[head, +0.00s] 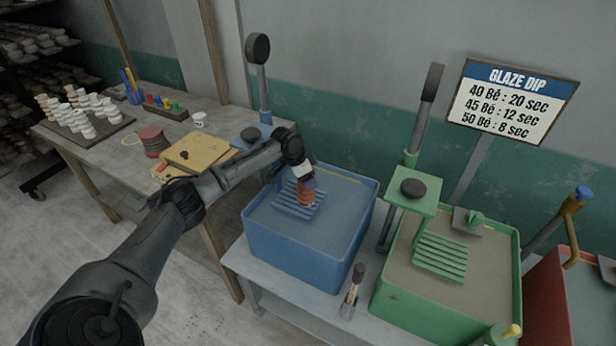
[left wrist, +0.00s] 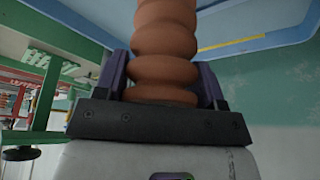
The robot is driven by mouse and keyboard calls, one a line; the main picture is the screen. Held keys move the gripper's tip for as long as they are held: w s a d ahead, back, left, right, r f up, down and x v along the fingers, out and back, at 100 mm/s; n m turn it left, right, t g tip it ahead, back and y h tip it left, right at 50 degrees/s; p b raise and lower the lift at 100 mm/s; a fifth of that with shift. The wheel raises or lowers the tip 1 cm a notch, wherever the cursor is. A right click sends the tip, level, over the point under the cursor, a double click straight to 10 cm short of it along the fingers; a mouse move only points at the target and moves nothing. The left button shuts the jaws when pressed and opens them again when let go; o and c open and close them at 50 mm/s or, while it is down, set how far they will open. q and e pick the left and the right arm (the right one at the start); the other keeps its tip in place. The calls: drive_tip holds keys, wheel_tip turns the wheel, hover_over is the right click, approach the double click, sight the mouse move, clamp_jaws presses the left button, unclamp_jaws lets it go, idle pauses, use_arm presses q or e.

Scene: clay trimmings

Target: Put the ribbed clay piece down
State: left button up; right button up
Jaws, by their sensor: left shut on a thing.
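The ribbed clay piece (head: 306,193) is orange-brown with stacked round ridges. My left gripper (head: 306,182) is shut on it and holds it upright over the blue tub (head: 312,250). Below it is a blue slatted rack (head: 290,206) in the tub; I cannot tell whether the piece touches it. In the left wrist view the clay piece (left wrist: 165,45) stands between the two purple fingers of the left gripper (left wrist: 163,85), and its far end is cut off by the frame. My right gripper does not show.
A green tub (head: 440,290) with a green slatted rack stands to the right, then a red tub (head: 550,290). A brush-like tool (head: 353,290) stands between the blue and green tubs. The wooden table (head: 110,150) on the left carries a board of small pieces and a spool.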

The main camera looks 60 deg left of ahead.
use_arm(q)
drive_tip(key=shift+r, duration=0.1)
drive_tip(key=o, duration=1.4)
drive_tip(key=shift+p+v, duration=0.4)
drive_tip(key=shift+v, duration=5.55)
